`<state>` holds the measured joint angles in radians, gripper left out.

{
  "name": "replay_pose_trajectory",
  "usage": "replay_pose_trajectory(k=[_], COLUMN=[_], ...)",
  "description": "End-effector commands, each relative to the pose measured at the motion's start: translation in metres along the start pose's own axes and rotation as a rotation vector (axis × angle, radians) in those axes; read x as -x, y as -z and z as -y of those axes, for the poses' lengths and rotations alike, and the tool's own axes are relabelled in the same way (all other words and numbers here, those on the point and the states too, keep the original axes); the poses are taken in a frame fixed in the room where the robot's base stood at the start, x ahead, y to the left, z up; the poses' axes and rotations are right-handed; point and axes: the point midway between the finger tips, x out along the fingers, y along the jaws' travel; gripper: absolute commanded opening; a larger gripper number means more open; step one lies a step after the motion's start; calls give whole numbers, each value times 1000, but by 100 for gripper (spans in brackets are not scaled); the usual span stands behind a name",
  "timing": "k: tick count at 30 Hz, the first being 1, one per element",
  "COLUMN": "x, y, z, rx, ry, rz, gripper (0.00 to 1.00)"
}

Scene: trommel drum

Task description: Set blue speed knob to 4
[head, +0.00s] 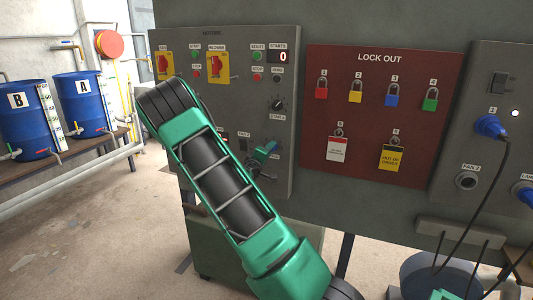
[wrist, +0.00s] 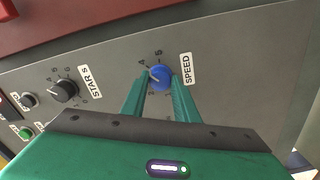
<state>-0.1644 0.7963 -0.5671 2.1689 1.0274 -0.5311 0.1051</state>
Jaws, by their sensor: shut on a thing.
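The blue speed knob (wrist: 161,77) is on the grey panel in the wrist view, beside a white SPEED label (wrist: 187,69). Its white pointer mark is toward the upper left, near the small numeral 4; the exact setting is too small to tell. My gripper (wrist: 160,95) has one green finger on each side of the knob and is shut on it. In the head view my gripper (head: 262,154) is at the lower right of the motor panel, partly behind my own green arm, and the knob is largely hidden.
A black STAR S knob (wrist: 64,91) is left of the speed knob in the wrist view. The red LOCK OUT board (head: 380,115) with several padlocks hangs right of the motor panel (head: 225,65). Blue plugs and cables (head: 490,126) are at the far right.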

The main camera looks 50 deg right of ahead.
Motion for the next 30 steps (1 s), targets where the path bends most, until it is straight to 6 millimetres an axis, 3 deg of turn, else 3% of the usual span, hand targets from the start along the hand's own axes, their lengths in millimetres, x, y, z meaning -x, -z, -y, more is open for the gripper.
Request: replay_pose_trajectory(k=[19, 20, 22, 30], x=[-1, 0, -1, 0], y=[-6, -6, -6, -3], z=[2, 2, 1, 1], rx=[-52, -52, -52, -53], ry=[3, 3, 3, 2], rz=[13, 13, 12, 6], gripper=[5, 30, 46, 46])
